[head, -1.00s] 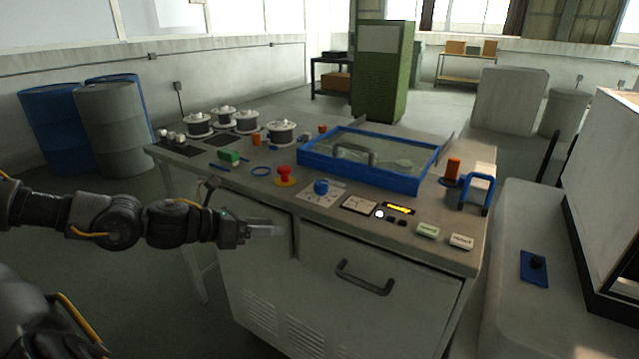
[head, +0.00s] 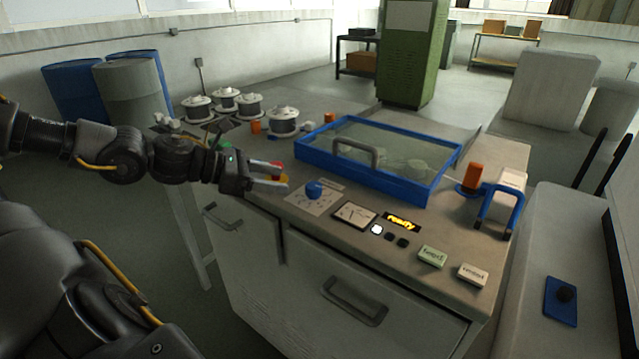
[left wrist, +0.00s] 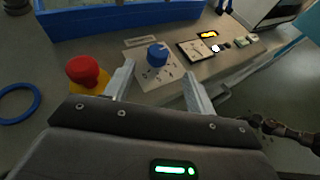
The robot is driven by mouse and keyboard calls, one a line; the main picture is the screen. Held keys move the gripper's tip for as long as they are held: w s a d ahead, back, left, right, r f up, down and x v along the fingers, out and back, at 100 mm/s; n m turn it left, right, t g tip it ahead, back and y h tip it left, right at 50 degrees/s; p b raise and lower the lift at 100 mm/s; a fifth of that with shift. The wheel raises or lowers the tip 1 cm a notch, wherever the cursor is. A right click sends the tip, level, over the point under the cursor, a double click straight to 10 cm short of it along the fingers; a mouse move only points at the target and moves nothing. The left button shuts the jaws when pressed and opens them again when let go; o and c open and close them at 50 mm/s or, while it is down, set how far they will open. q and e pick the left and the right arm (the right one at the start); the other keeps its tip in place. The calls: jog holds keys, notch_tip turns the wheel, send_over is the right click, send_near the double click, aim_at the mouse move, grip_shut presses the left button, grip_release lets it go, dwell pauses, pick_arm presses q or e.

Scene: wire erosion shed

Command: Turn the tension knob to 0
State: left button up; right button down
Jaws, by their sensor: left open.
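The blue tension knob (head: 314,190) stands on a pale dial plate (head: 318,203) with marks around it, near the front edge of the bench top. The knob also shows in the left wrist view (left wrist: 157,55), beyond and between my fingers. My left gripper (head: 286,176) is open and empty, to the left of the knob and apart from it; it also shows in the left wrist view (left wrist: 158,88). The number the knob points to is too small to read. My right gripper is not in view.
A red stop button (left wrist: 83,69) on a yellow base sits left of the knob. A gauge (head: 355,214), a lit display (head: 402,222) and small buttons lie to the right. A blue-framed tank (head: 398,188) with a handle stands behind. A blue ring (left wrist: 18,103) lies at left.

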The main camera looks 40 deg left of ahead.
aim_at(310, 186)
pick_arm(q)
jog(key=shift+w+d+f, duration=0.1)
jog(key=shift+w+d, duration=0.05)
jog(key=p+x, duration=0.1)
jog(key=x, duration=0.5)
jog(key=shift+w+f, duration=0.2)
jog(key=shift+w, duration=0.1)
jog(key=shift+p+x, duration=0.5)
jog(key=shift+x, duration=0.4)
jog(key=shift+w+d+f, duration=0.2)
jog(key=shift+w+d, duration=0.05)
jog(key=shift+w, duration=0.2)
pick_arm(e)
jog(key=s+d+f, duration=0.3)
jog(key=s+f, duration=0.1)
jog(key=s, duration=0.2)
pick_arm(q)
jog(key=c, duration=1)
jog(key=shift+n+y, duration=0.3)
